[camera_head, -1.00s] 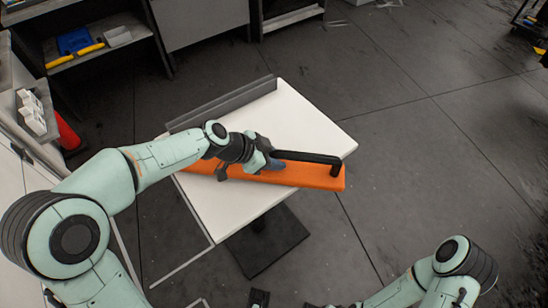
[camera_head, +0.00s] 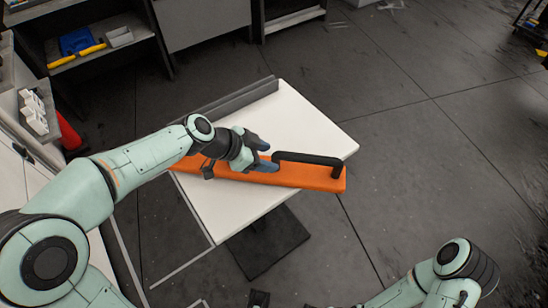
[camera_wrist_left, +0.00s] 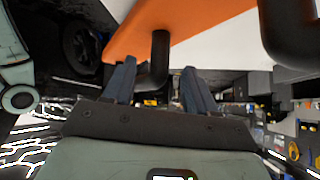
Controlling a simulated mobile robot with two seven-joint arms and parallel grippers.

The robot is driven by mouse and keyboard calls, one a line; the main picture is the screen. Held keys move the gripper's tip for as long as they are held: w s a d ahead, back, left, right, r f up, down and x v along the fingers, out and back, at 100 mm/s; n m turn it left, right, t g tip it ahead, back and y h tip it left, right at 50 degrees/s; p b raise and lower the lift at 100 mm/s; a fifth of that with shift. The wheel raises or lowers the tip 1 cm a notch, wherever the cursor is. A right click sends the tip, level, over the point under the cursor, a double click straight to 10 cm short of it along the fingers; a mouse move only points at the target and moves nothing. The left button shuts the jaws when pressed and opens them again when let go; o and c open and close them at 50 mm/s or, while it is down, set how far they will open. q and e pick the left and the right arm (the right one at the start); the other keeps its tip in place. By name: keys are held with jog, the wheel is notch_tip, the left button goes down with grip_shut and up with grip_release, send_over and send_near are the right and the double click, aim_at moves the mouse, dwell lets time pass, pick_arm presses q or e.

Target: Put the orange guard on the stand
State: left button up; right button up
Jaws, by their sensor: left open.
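The orange guard (camera_head: 305,176), a long flat orange piece with a black bar handle (camera_head: 308,157), lies over the front part of the white-topped stand (camera_head: 225,212). Its right end reaches the top's right edge. My left gripper (camera_head: 266,155) is open at the handle's left end. In the left wrist view its two fingers (camera_wrist_left: 160,75) appear on either side of a black handle post (camera_wrist_left: 160,50), with the guard's orange face (camera_wrist_left: 200,12) beyond; I see no grip. The left arm hides the guard's left part.
A grey rail (camera_head: 222,103) runs along the stand top's back edge. The stand has a dark square foot (camera_head: 262,242). A shelf with a blue bin (camera_head: 76,42) is at back left, a red cone (camera_head: 68,133) at left.

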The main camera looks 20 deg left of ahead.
pick_arm(q)
jog(key=v, duration=0.8)
jog(key=shift+f, duration=0.1)
